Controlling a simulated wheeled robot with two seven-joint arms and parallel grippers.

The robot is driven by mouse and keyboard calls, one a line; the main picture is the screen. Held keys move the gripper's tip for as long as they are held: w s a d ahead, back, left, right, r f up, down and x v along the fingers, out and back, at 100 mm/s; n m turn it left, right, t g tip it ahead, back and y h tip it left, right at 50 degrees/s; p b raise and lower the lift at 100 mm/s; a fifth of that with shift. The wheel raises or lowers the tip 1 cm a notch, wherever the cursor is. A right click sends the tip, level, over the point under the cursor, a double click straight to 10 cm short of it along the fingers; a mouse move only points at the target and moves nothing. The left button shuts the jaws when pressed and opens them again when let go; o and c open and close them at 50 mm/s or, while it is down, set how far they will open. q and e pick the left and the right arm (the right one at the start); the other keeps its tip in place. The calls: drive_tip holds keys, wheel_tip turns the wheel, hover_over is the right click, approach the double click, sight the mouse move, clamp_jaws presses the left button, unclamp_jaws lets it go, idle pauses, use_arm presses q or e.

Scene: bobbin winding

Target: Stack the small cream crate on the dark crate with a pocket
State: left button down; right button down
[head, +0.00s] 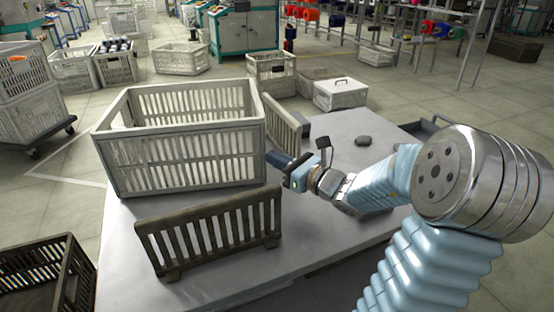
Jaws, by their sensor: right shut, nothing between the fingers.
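A cream slatted crate (185,160) stands upright and empty on the grey table, left of centre. I cannot tell if it is the small one of the task. My right gripper (277,160) is shut and empty beside the crate's right side, near its front right corner; I cannot tell whether it touches. A dark slatted crate (45,275) is at the bottom left, cut off by the picture edge; no pocket shows on it. Another crate (272,72), behind the table, bears a dark patch that may be a pocket. My left gripper is not in view.
A dark slatted panel (212,232) stands on the table (330,225) before the crate; a paler one (281,122) is behind it. A dark round object (363,141) lies farther right. A white lidded box (340,93) stands behind. Stacked crates on a dolly (50,140) are left.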

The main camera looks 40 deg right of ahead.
sight(262, 153)
drive_tip(key=w, duration=0.2)
drive_tip(key=w+b, duration=0.1)
drive_tip(key=w, duration=0.1)
drive_tip(key=w+a+b, duration=0.1)
drive_tip(key=w, duration=0.1)
drive_tip(key=shift+w+f, duration=0.1)
drive_tip(key=shift+w, duration=0.3)
drive_tip(key=shift+s, duration=0.1)
